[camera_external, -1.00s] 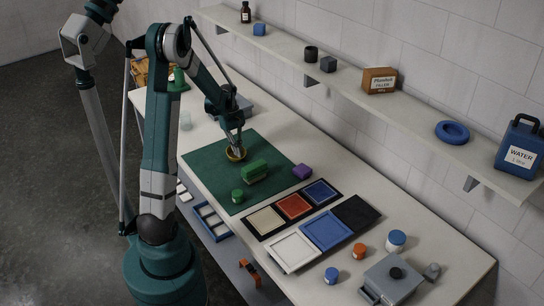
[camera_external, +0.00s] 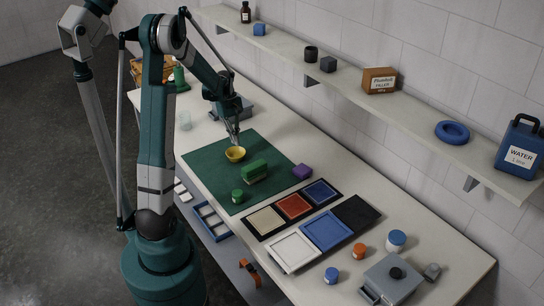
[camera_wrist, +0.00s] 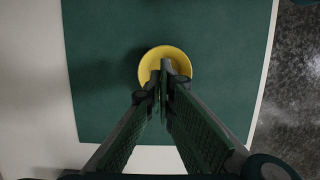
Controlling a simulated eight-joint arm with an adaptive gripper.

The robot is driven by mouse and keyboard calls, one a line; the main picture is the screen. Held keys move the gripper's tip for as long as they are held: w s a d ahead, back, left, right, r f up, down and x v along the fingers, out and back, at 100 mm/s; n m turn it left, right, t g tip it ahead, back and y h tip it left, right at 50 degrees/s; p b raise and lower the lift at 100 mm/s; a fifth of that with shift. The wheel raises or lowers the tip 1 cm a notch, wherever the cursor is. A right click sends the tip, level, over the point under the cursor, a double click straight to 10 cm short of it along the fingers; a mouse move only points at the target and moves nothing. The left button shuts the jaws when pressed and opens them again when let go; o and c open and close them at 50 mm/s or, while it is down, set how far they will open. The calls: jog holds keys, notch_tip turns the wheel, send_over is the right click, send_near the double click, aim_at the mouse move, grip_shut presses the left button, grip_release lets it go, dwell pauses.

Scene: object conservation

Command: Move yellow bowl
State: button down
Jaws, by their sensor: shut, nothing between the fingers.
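The yellow bowl (camera_external: 235,154) sits upright on the green mat (camera_external: 205,170), near the mat's back part. In the wrist view the bowl (camera_wrist: 172,58) lies beyond my fingertips, which cover part of its lower side. My gripper (camera_external: 236,142) is above the bowl with its fingers together and nothing between them. In the wrist view my gripper (camera_wrist: 162,68) shows both fingertips meeting over the bowl. I cannot tell whether the tips are still inside the bowl's rim or just over it.
Several coloured trays (camera_external: 327,230) lie further right. The mat's left part is clear.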

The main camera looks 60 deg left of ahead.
jog(key=shift+p+v, duration=0.45)
jog(key=shift+v, duration=1.35)
jog(key=shift+d, duration=0.15)
jog(key=s+d+r+m+t+y+b, duration=0.15)
jog(key=d+r+m, duration=0.35)
jog(key=d, duration=0.6)
jog(key=d+r+m+t+y+b, duration=0.1)
jog(key=d+r+m+b, duration=0.15)
jog(key=d+r, duration=0.65)
jog(key=s+d+f+m+t+b, duration=0.1)
jog(key=s+d+m, duration=0.4)
jog(key=d, duration=0.6)
jog(key=s+d+f+m+t+b, duration=0.1)
jog(key=s+d+m, duration=0.4)
jog(key=d, duration=0.6)
jog(key=shift+s+f+t+b, duration=0.35)
jog(key=shift+s+f+t, duration=0.2)
jog(key=shift+s+t, duration=0.8)
jog(key=shift+m, duration=0.25)
